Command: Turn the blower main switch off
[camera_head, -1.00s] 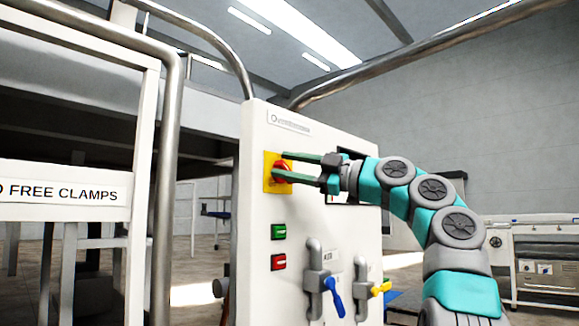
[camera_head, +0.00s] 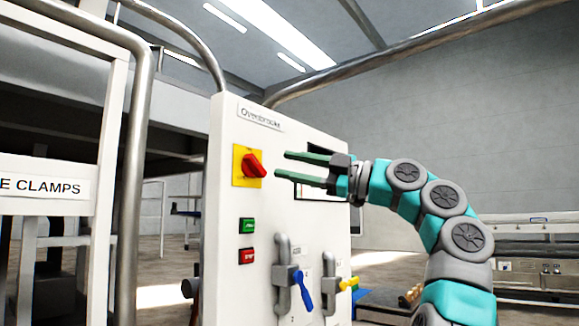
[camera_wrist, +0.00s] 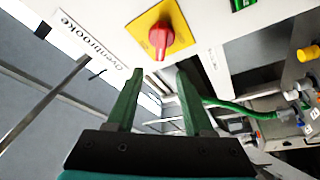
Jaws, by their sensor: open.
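The blower main switch is a red rotary knob (camera_head: 254,166) on a yellow plate (camera_head: 240,180), high on the front of a white control panel (camera_head: 228,260). In the head view the knob sits tilted on its plate. The wrist view shows the red knob (camera_wrist: 161,38) on its yellow plate (camera_wrist: 148,20), beyond the fingertips. My gripper (camera_head: 282,165) is open with green fingers pointing left at the knob. It is empty, and the fingertips are apart from the knob, a little to its right. In the wrist view the fingers (camera_wrist: 160,78) are spread.
Below the switch are a green button (camera_head: 247,226) and a red button (camera_head: 246,256). Lower are a blue-handled lever (camera_head: 302,290) and a yellow-handled lever (camera_head: 348,284). Metal rails (camera_head: 135,180) stand left of the panel.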

